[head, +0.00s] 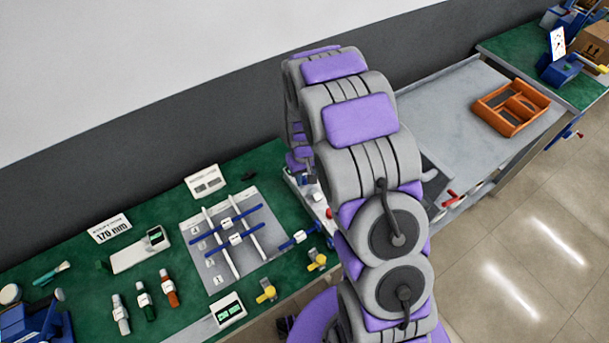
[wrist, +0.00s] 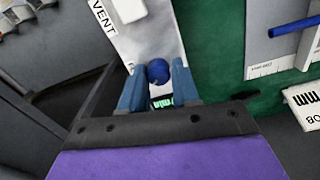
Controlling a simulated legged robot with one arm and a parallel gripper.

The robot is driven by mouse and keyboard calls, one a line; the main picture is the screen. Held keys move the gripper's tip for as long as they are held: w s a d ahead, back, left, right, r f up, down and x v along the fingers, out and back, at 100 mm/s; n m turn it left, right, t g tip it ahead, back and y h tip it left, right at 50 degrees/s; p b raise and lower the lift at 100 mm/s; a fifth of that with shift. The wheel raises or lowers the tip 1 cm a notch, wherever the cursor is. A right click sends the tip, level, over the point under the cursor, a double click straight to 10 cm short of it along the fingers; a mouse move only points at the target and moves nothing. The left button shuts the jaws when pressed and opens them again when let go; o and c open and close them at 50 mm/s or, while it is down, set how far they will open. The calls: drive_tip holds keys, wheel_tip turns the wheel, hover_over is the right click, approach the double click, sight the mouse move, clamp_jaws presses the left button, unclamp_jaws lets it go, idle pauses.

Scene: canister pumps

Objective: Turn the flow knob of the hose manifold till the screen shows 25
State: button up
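The hose manifold is a white panel (wrist: 158,40) with a VENT label in the wrist view. A round blue knob (wrist: 158,71) stands on it, and I take this for the flow knob. My gripper (wrist: 159,68) has its two blue fingers on either side of the knob, with a small gap showing at least on the right, so it looks open. A small green-lit screen (wrist: 162,102) lies just below the knob between the fingers; its digits are too small to read. In the head view my arm hides most of the manifold and the gripper.
A green bench (head: 150,290) holds a grey board (head: 215,270) with blue and white rails left of my arm. A grey table (head: 450,110) with an orange tray (head: 511,107) stands to the right. A white pipe-like part (wrist: 128,8) rises near the VENT label. The tiled floor at right is clear.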

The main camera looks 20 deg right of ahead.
drive_tip(key=shift+d, duration=0.1)
clamp_jaws()
drive_tip(key=shift+p, duration=0.3)
drive_tip(key=shift+m+p, duration=0.4)
drive_tip(key=shift+m, duration=0.1)
drive_tip(key=o, duration=0.7)
unclamp_jaws()
